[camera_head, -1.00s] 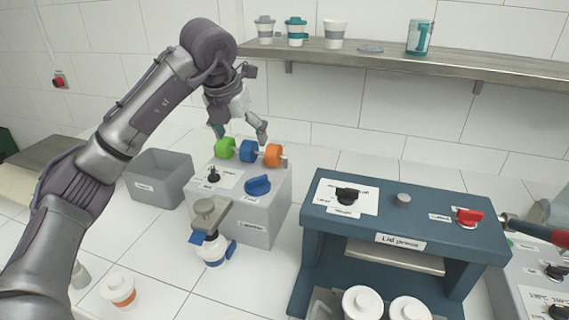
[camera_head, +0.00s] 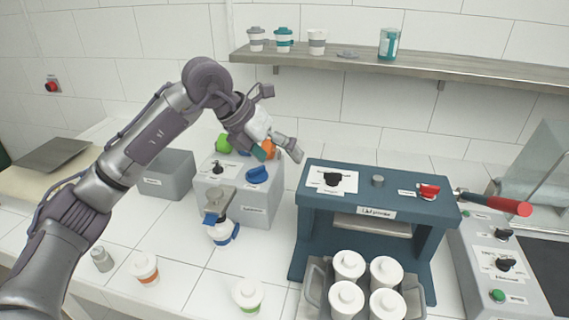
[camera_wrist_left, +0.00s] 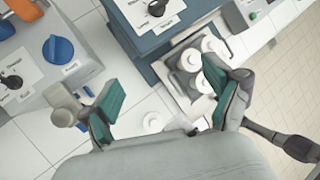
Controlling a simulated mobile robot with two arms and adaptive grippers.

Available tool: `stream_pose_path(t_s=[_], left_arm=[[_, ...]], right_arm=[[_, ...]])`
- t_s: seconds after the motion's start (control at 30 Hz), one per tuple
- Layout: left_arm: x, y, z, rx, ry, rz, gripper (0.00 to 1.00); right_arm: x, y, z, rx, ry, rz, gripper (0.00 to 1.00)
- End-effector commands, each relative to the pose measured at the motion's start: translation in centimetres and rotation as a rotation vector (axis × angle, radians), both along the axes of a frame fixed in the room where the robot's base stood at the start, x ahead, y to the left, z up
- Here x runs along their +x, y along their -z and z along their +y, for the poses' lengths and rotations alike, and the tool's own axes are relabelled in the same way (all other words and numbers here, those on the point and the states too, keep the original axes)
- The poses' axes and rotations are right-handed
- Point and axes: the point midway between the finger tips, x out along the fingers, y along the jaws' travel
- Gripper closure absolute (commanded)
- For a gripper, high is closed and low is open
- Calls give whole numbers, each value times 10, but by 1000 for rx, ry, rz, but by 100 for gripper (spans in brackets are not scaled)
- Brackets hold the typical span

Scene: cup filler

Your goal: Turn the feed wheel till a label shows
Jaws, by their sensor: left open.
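A white cup with a blue band (camera_head: 221,233) stands under the grey front head (camera_head: 220,198). I cannot make out a label there. My left gripper (camera_head: 279,153) is open and empty, above the labeller's right side. My right gripper is out of view.
The blue-grey lid press (camera_head: 375,213) stands right of the labeller, with a tray of lidded white cups (camera_head: 347,266) before it. A grey bin (camera_head: 168,174) is left. Loose cups (camera_head: 145,267) (camera_head: 247,295) stand in front. A shelf (camera_head: 400,67) runs behind.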

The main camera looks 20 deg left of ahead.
Motion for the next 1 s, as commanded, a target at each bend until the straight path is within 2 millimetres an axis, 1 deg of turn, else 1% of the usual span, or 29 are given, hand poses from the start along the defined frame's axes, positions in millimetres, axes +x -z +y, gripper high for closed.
stream_pose_path(t_s=[0.03,0.1,0.2,0.33,0.6,0.67,0.77,0.83,0.87,0.9,0.97,1.0], left_arm=[[-2,2,-7,-22,16,-1,10],[-3,3,-14,-48,32,-5,10],[-4,3,-21,-73,47,-9,10],[-5,3,-25,-87,55,-11,10],[-5,3,-25,-89,56,-11,10],[-6,4,-29,-100,62,-12,10],[-13,9,-52,-187,109,-15,10],[-24,9,-83,-325,166,-22,10],[-31,8,-99,-405,192,-24,10],[-41,4,-119,-525,219,-28,10],[-56,-9,-145,-729,241,-30,10],[-64,-20,-157,-870,238,-32,10]], right_arm=[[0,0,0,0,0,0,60],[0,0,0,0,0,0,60],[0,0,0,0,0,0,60],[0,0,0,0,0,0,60],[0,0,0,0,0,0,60],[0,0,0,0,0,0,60],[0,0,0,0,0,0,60],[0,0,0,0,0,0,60],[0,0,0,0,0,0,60],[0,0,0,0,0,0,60],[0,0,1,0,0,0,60],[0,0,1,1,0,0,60]])
